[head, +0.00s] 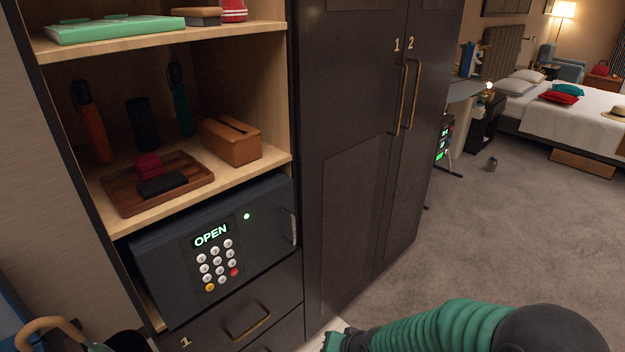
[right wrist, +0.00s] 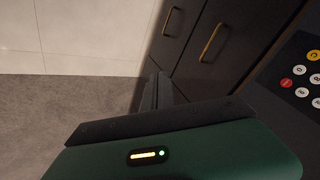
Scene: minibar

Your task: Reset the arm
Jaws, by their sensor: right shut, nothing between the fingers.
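My right arm comes in from the bottom right of the head view, with green ribbed links and a dark joint. Its gripper (head: 336,341) shows only in part at the bottom edge, in front of the cabinet and apart from it. In the right wrist view the dark fingers of my right gripper (right wrist: 158,92) are together, with nothing between them. The dark safe (head: 215,248) is in the cabinet; its display reads OPEN above a keypad, and its door looks closed or nearly so. The keypad (right wrist: 302,75) also shows at the right of the wrist view. My left gripper is not in view.
Above the safe, a shelf holds a wooden tray (head: 118,203), a brown tissue box (head: 230,142) and umbrellas. Drawers (head: 250,322) lie below the safe. Tall dark wardrobe doors (head: 355,170) stand to the right. Carpet (head: 480,245) is open toward the bed (head: 570,115).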

